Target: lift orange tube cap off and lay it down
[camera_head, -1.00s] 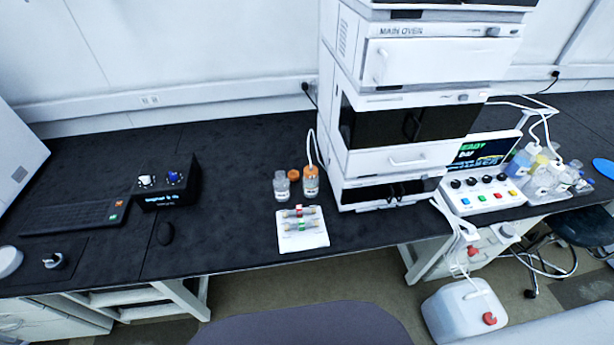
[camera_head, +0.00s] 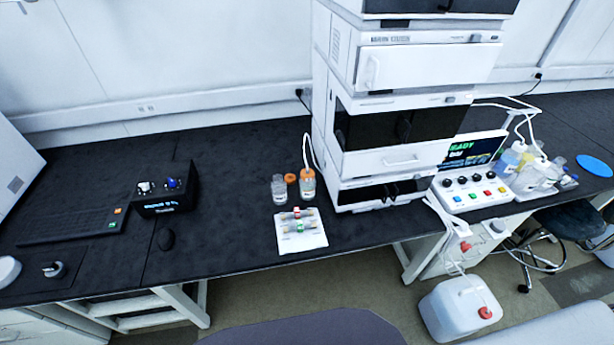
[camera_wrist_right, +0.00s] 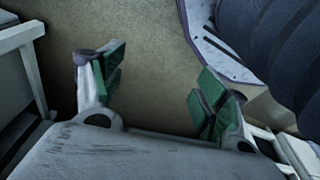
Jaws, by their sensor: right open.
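An orange tube cap (camera_head: 307,174) sits on a clear bottle (camera_head: 308,189) beside the tall instrument stack in the head view. A white tube rises from this cap and runs to the stack. A second orange cap (camera_head: 290,178) shows between this bottle and another clear bottle (camera_head: 280,191) on its left; I cannot tell for sure what it rests on. My right gripper (camera_wrist_right: 158,85) shows only in the right wrist view. Its green-padded fingers are apart with nothing between them, above the floor and away from the bottles. My left gripper is not in view.
A white tray (camera_head: 308,242) with small cartridges lies in front of the bottles. The instrument stack (camera_head: 400,120) stands close on their right, with a button panel (camera_head: 480,192) beyond. The black bench (camera_head: 230,215) is clear to their left, up to a knob box (camera_head: 165,203).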

